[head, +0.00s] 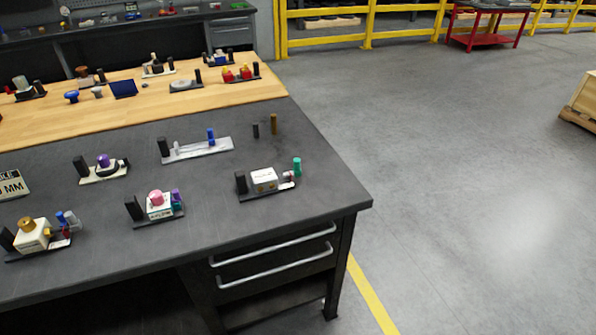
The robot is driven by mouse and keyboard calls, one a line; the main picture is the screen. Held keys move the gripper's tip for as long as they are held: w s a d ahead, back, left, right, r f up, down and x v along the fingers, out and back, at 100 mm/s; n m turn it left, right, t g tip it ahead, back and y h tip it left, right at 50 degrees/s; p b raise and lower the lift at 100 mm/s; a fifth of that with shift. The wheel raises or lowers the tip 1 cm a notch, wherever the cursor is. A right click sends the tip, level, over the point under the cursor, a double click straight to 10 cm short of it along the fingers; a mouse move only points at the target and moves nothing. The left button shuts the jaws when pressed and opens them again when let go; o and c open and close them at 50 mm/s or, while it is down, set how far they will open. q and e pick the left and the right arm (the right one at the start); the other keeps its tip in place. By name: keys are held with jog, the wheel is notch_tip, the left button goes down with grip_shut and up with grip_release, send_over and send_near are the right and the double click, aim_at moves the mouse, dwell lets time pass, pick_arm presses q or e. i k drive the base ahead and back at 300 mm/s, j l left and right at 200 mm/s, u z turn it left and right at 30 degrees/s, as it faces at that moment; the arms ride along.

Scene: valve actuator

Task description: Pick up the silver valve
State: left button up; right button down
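Several small valve assemblies with black posts stand on the dark grey workbench (200,215). Near its right corner is a white block assembly (264,177) with a green cap. A long pale-grey assembly (205,149) with a blue cap lies behind it. A small silver-grey knob-like part (97,92) and a grey assembly (183,85) are on the wooden-topped bench (60,125) farther back. I cannot tell which of these is the silver valve. Neither of my grippers is in view.
A pink-capped assembly (157,204), a purple-capped one (104,164) and a brass-capped one (32,235) share the near bench. Drawers with handles (275,260) are under its edge. Open floor (460,180) lies right, with a yellow railing (400,33) and red table (485,38) behind.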

aim_at(264, 183)
jog(key=i+l+u, duration=0.8)
jog(key=i+l, duration=0.05)
jog(key=i, duration=0.05)
